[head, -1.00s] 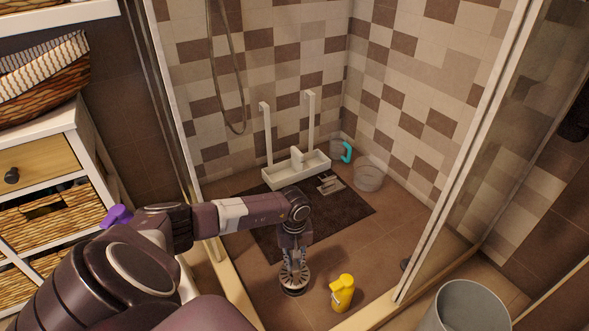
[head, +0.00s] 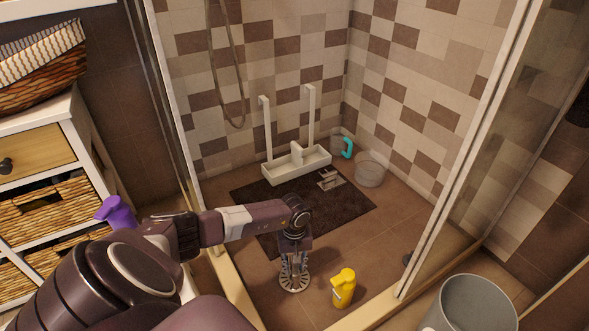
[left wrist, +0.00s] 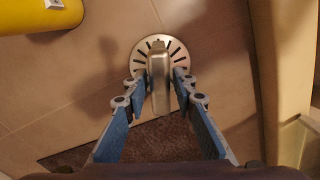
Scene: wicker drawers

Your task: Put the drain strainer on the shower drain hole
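The drain strainer is a round metal disc (head: 295,285) with radial slots, lying on the brown shower floor. In the left wrist view the slotted strainer (left wrist: 179,49) has an upright metal handle (left wrist: 160,82) near its middle. My left gripper (left wrist: 160,78) points down over the strainer, with one finger on each side of the handle and a gap on both sides. It also shows in the head view (head: 294,270). No drain hole is visible; whether it lies under the strainer cannot be told. My right gripper is out of view.
A yellow bottle (head: 344,288) stands right of the strainer. The shower threshold (head: 378,306) and glass panel are at right; a grey bin (head: 470,305) stands outside.

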